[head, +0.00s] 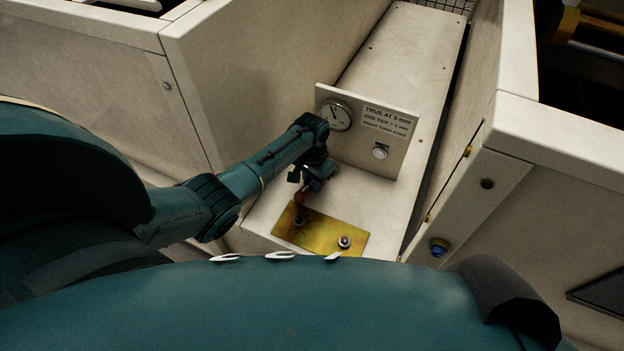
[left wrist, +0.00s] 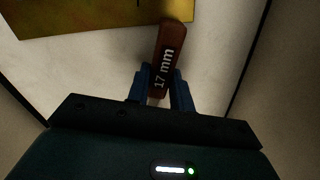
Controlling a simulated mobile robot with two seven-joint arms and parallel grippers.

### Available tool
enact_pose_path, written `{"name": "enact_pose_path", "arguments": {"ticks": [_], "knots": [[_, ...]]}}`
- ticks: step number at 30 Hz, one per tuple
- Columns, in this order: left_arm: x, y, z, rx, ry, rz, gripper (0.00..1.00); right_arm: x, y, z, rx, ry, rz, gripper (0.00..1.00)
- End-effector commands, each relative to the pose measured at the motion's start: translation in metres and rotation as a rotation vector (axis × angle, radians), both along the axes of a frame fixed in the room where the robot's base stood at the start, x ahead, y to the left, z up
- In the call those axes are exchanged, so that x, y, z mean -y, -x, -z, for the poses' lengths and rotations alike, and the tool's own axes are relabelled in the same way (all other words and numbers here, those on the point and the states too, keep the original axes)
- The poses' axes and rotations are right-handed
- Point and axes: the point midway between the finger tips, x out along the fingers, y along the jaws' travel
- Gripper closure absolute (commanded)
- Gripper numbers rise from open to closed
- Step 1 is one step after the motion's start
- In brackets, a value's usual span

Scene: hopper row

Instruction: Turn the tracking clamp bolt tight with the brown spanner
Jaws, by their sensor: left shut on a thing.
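My left gripper (head: 306,186) is over the pale ledge and shut on the brown spanner (head: 301,196). In the left wrist view the fingers (left wrist: 162,88) close around the brown spanner (left wrist: 170,42), which is marked 17 mm. Its far end reaches over the brass plate (head: 327,244), also at the top of the left wrist view (left wrist: 62,16). A bolt (head: 299,221) with dark marks around it is on the plate's left, just below the spanner's end; I cannot tell whether they touch. A second bolt (head: 345,242) is on the right. My right gripper is not in view.
Behind the plate stands an upright panel (head: 352,160) with a dial gauge (head: 336,115), a label (head: 387,122) reading TRUE AT 5 mm and a round white button (head: 380,151). Pale walls (head: 262,70) flank the ledge. A blue knob (head: 438,247) is on the right wall.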

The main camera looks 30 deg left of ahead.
Motion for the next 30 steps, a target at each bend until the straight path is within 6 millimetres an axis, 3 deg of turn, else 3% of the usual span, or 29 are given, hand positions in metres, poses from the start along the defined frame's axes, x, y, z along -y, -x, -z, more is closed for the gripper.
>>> {"name": "enact_pose_path", "arguments": {"ticks": [27, 28, 30], "knots": [[0.0, 0.0, 0.009, 0.001, 0.0, 0.0, 1.0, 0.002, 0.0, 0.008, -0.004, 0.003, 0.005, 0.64], [0.0, 0.0, 0.009, 0.001, 0.0, 0.0, 0.75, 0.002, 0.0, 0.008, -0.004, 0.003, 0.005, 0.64], [0.0, 0.0, 0.009, 0.001, 0.0, 0.0, 0.7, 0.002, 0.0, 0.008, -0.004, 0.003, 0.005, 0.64]]}}
